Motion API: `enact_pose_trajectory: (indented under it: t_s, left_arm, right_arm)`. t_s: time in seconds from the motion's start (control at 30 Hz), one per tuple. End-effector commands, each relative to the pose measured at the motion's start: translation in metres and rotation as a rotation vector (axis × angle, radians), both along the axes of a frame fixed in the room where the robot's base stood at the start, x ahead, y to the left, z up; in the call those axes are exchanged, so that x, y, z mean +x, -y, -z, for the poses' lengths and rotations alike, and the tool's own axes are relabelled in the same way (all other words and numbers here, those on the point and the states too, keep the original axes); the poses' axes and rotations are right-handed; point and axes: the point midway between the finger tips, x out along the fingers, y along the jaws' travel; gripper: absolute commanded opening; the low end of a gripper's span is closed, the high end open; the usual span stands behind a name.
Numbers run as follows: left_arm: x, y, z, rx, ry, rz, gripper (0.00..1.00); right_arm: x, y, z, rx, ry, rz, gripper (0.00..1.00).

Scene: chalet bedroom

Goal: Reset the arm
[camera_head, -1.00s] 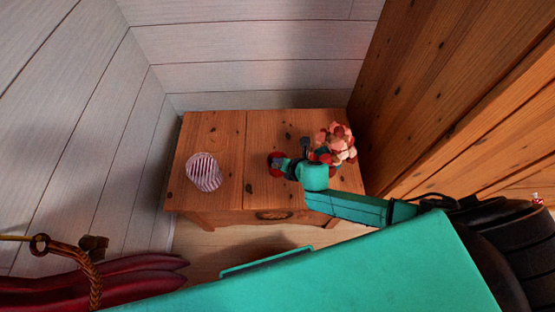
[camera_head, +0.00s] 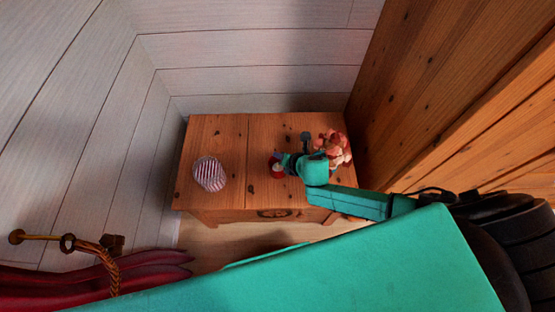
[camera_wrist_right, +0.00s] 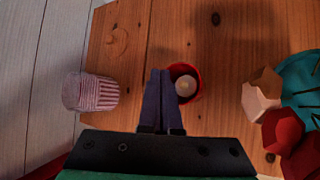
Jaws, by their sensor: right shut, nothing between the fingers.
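My right gripper (camera_head: 283,161) is over the right half of a small wooden table, with its teal arm reaching in from the right. In the right wrist view its two dark fingers (camera_wrist_right: 160,75) are pressed together and hold nothing. A red cup with a pale candle (camera_wrist_right: 186,84) stands beside the fingertips in that view, partly covered by them. The red cup also shows in the head view (camera_head: 276,170), partly hidden by the gripper. I cannot tell whether the fingers touch it. My left gripper is not in view.
The wooden table (camera_head: 222,133) stands against a white plank wall. A striped cup (camera_head: 209,174) is on its left half. Red and pale flowers (camera_head: 335,146) are close behind my right wrist. A wooden panel (camera_head: 430,90) rises on the right. Red cloth (camera_head: 130,271) hangs at lower left.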

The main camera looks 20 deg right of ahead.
Motion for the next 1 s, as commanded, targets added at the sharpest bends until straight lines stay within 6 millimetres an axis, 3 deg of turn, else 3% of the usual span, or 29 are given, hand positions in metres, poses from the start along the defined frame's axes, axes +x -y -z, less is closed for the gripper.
enact_pose_trajectory:
  t_s: [0.27, 0.37, 0.47, 0.53, 0.8, 1.0]
  left_arm:
    - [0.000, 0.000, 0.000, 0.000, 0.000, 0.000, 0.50]
    - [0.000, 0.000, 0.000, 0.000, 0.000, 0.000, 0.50]
    - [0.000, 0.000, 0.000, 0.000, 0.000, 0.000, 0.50]
    - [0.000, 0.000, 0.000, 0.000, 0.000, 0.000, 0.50]
    - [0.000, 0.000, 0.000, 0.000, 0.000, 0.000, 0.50]
    - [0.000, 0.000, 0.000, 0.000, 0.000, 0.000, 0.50]
  right_arm:
    - [0.000, -0.001, 0.000, 0.003, -0.001, 0.003, 0.00]
    - [-0.002, -0.013, -0.012, 0.103, -0.031, 0.118, 0.00]
    - [-0.009, -0.025, -0.042, 0.360, -0.132, 0.451, 0.00]
    - [-0.019, -0.018, -0.063, 0.552, -0.225, 0.737, 0.00]
    - [-0.084, 0.049, -0.104, 0.993, -0.472, 1.592, 0.00]
    - [-0.137, 0.091, -0.120, 1.136, -0.536, 2.020, 0.00]
